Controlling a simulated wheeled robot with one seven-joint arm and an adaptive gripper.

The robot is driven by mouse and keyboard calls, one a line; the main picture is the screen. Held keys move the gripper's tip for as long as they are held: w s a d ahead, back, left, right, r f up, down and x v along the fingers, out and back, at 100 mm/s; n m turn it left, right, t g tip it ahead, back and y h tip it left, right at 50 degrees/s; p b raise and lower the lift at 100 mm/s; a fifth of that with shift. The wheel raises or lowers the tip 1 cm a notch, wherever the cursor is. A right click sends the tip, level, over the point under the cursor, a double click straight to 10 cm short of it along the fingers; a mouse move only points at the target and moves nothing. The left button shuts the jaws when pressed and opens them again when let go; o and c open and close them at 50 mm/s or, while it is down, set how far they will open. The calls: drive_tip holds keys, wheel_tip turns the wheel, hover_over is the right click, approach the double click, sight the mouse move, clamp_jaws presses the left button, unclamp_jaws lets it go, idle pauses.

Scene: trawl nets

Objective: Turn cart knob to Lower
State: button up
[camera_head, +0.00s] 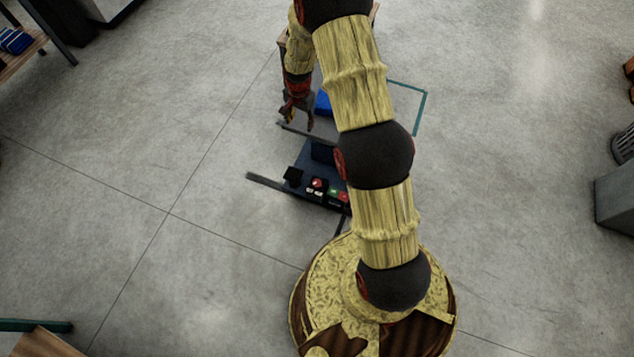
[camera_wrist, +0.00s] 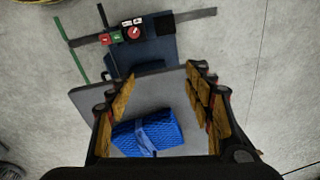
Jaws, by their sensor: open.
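The cart's dark control panel (camera_head: 323,173) lies in front of my base, partly hidden by my arm. A round red knob with a white mark (camera_head: 317,183) sits on it among small labels and buttons. In the wrist view the red knob (camera_wrist: 134,32) is at the top, beyond the fingertips; its label text is too small to read. My gripper (camera_head: 296,109) is open and empty, above the cart platform, apart from the knob. In the wrist view its fingers (camera_wrist: 150,82) frame the grey platform (camera_wrist: 165,85) and a blue net bundle (camera_wrist: 147,132).
Green and red buttons (camera_wrist: 111,39) sit beside the knob. A dark bar (camera_head: 266,181) sticks out left of the panel. A teal outline (camera_head: 424,106) marks the floor right of the cart. A table with blue items (camera_head: 15,41) stands far left. The floor left of the cart is clear.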

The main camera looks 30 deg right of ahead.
wheel_tip(320, 180, down, 15)
drive_tip(key=s+d+m, duration=0.2)
drive_tip(key=m+g+b, duration=0.1)
drive_tip(key=m+b, duration=0.1)
drive_tip(key=m, duration=0.2)
hover_over(317, 182)
drive_tip(key=f, duration=1.7)
drive_tip(key=shift+s+f, duration=0.2)
drive_tip(key=shift+f, duration=0.1)
drive_tip(key=shift+w+f+m, duration=0.1)
drive_tip(key=shift+f+m, duration=0.35)
drive_tip(key=shift+m, duration=0.15)
wheel_tip(317, 182, down, 7)
drive_tip(key=b, duration=0.2)
drive_tip(key=shift+f+b, duration=0.2)
drive_tip(key=shift+b, duration=0.2)
drive_tip(key=shift+c, duration=0.7)
drive_tip(key=c, duration=1)
